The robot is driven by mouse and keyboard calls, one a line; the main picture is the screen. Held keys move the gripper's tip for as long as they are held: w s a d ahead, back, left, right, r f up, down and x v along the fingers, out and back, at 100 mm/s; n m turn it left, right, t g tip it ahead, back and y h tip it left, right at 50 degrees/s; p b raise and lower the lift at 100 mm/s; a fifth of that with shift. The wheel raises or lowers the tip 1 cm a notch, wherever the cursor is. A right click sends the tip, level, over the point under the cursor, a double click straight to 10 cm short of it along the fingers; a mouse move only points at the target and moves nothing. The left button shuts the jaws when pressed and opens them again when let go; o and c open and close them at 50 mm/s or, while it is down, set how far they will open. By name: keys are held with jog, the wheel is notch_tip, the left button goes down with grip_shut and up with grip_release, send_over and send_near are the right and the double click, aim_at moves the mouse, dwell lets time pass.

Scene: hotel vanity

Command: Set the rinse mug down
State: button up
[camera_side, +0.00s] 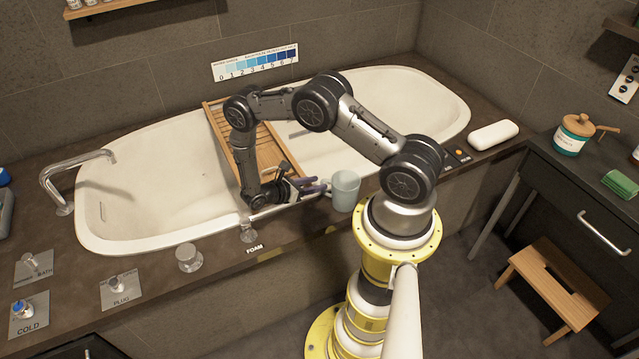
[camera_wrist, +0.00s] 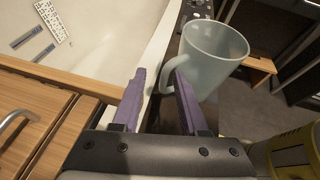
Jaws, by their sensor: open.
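The rinse mug (camera_side: 346,191) is pale grey-blue and looks upright at the dark tub surround's front edge. The wrist view shows the mug (camera_wrist: 214,58) from above, with its handle towards me. My gripper (camera_side: 322,186) is open, just left of the mug in the side view. In the wrist view my gripper's purple fingers (camera_wrist: 158,76) are spread. The right finger overlaps the handle; I cannot tell whether it touches it. The mug's base is partly hidden in both views.
The white bathtub (camera_side: 165,165) lies behind, with a wooden caddy (camera_side: 222,128) across it. A white soap-like block (camera_side: 493,134) rests on the surround at right. Knobs and a tap (camera_side: 60,180) stand at left. The floor drops away in front.

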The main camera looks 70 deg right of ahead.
jog(key=v, duration=1)
jog(key=w+a+r+m+t+y, duration=0.1)
jog(key=a+r+m+t+y, duration=0.15)
jog(key=r, duration=0.95)
jog(key=w+a+r+m+t+y, duration=0.1)
jog(key=w+a+r+m+y, duration=0.2)
jog(key=r, duration=0.9)
jog(key=s+a+r+m+t+y, duration=0.2)
jog(key=s+a+r+m+t, duration=0.1)
jog(key=s+a+r, duration=0.3)
jog(key=s+a+r+m+t+y, duration=0.3)
jog(key=s+a+r+t, duration=0.3)
jog(key=s+r, duration=0.4)
jog(key=shift+s+r+y, duration=0.3)
jog(key=shift+s+y, duration=0.05)
jog(key=shift+s, duration=0.75)
jog(key=shift+t, duration=0.25)
